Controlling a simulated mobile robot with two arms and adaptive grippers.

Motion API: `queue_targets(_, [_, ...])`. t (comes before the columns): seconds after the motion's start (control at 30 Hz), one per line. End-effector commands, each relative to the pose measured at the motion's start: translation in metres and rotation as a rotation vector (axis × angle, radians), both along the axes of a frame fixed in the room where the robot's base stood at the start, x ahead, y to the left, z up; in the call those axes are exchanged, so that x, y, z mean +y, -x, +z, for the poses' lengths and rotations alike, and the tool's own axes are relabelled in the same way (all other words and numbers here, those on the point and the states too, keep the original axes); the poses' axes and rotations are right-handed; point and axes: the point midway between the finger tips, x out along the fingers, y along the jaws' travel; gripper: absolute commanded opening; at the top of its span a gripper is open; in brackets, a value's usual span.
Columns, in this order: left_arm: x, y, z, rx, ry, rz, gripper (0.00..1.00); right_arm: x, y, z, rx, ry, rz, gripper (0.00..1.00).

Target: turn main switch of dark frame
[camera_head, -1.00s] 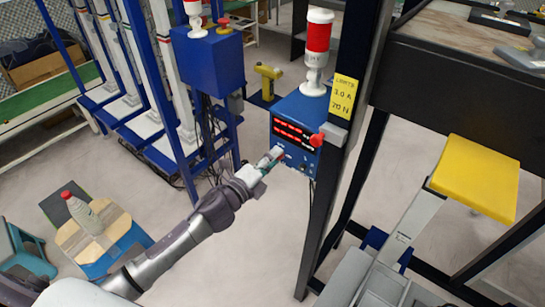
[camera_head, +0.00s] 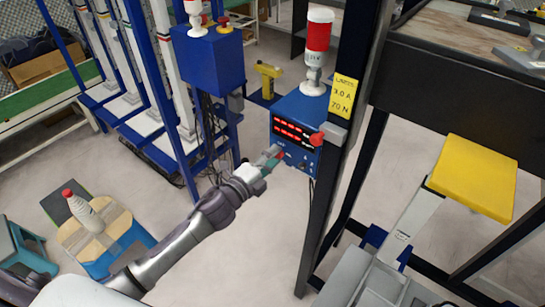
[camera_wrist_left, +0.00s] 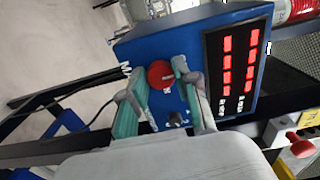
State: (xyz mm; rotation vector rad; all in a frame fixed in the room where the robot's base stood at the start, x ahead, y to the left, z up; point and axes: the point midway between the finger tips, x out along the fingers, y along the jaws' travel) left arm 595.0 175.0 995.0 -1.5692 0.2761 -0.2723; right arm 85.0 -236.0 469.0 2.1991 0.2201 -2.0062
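The blue control box (camera_head: 298,135) with red displays is fixed to the dark frame (camera_head: 341,130). In the left wrist view its face shows a round red knob, likely the main switch (camera_wrist_left: 160,74), with a small black knob (camera_wrist_left: 175,118) below it. My left gripper (camera_head: 272,156) is at the lower left of the box face. In the left wrist view its two greenish fingers (camera_wrist_left: 159,70) stand either side of the red knob, apart from each other. I cannot tell whether they touch it. My right gripper is not in view.
A red and white signal lamp (camera_head: 317,50) stands on the box. A red mushroom button (camera_head: 317,140) sits at its right, below a yellow sign (camera_head: 343,96). A blue frame with another blue box (camera_head: 212,62) stands left. A stool with a bottle (camera_head: 84,212) is lower left.

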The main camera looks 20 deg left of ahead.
Motion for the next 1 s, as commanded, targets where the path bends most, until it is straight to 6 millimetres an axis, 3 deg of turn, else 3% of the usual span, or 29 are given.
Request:
queue_targets(0.03, [0.000,0.000,-0.001,0.003,0.001,0.001,0.37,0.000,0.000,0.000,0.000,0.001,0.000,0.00])
queue_targets(0.13, [0.000,0.000,-0.001,0.002,0.000,0.001,0.54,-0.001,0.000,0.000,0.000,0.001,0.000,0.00])
queue_targets(0.17, [0.000,0.000,-0.001,0.002,0.000,0.001,0.55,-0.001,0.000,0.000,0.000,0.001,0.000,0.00])
queue_targets(0.53, [0.002,0.005,-0.001,0.002,-0.002,0.001,0.55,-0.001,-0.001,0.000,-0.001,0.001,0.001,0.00])
queue_targets(1.0, [0.032,0.087,-0.002,0.005,-0.001,0.001,0.55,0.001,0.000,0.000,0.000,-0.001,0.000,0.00])
